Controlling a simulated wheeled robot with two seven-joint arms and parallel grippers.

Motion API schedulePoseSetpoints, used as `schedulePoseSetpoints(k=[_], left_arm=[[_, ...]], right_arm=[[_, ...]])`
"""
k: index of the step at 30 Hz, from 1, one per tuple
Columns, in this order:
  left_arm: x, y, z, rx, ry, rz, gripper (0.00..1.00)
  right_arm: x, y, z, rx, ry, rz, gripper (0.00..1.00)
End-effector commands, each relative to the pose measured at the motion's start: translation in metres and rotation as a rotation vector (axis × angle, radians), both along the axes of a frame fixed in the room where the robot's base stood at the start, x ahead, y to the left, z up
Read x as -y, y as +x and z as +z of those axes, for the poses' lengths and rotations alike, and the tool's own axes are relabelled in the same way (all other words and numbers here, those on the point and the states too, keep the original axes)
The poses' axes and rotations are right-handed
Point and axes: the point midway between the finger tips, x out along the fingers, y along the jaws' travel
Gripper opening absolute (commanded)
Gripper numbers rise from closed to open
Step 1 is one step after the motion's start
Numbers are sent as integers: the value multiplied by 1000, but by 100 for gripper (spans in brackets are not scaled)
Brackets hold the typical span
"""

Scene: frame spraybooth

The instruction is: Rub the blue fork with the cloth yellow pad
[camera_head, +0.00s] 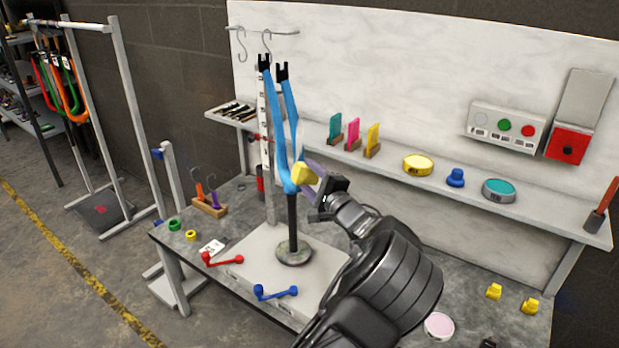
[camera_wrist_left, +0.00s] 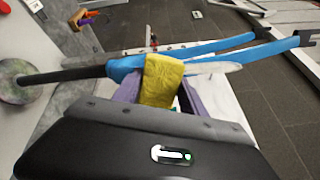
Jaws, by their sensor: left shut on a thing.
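The blue fork (camera_head: 281,134) stands upright on a black post with a round base on the bench, its two legs pointing up. It lies sideways across the left wrist view (camera_wrist_left: 124,68). My left gripper (camera_head: 318,190) is at the fork's right side, near where the legs join, and shut on the yellow pad (camera_head: 304,174). In the left wrist view the yellow pad (camera_wrist_left: 162,80) overlaps the fork just past that join; I cannot tell how firmly they touch. A purple part (camera_wrist_left: 202,108) shows beside the pad. A whitish patch (camera_wrist_left: 213,68) shows beside it. My right gripper is out of view.
A shelf holds coloured upright pieces (camera_head: 352,134), a yellow round tin (camera_head: 417,165) and a blue knob (camera_head: 455,177). Red (camera_head: 222,259) and blue (camera_head: 275,292) handles are at the stand's front. A white wall panel (camera_head: 400,70) rises behind.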

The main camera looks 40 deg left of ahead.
Motion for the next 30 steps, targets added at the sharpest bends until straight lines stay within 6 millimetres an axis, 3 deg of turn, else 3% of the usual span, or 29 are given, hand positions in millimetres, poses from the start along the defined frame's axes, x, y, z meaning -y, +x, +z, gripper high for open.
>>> schedulePoseSetpoints(k=[30], left_arm=[[-14, 6, -1, 0, 0, 0, 17]], right_arm=[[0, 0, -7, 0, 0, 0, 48]])
